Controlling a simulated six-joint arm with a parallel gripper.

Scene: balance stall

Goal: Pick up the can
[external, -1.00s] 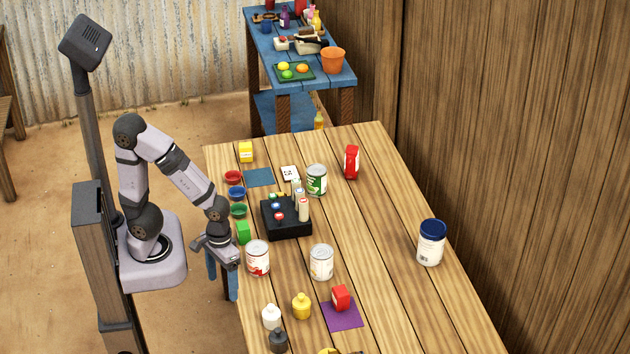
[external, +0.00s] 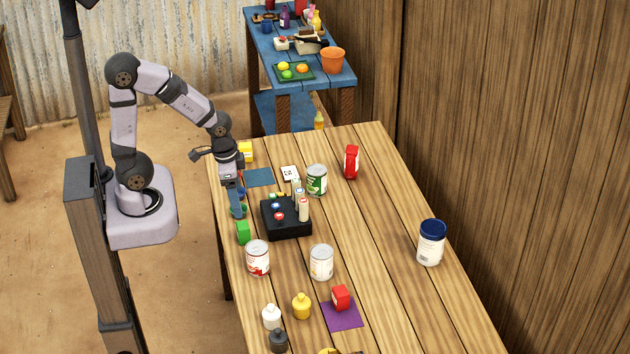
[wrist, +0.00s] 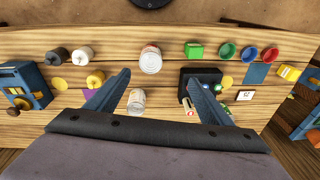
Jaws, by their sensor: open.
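Three cans stand upright on the wooden table. A red-and-white can (external: 257,259) is near the left edge, a pale-labelled can (external: 321,263) is to its right, and a green-labelled can (external: 316,181) is behind the black box. My gripper (external: 237,213) is open and points down at the table's left edge, beside the small bowls, apart from all three cans. In the wrist view, the red-and-white can (wrist: 151,60) and pale can (wrist: 136,102) appear between the two fingers (wrist: 158,77). The green can is hard to make out there, near the right finger.
A black box (external: 286,222) with small bottles stands between the gripper and the green can. A green block (external: 243,232), a yellow box (external: 246,151) and bowls line the left edge. A blue-lidded jar (external: 431,243) stands right. The table's right part is mostly clear.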

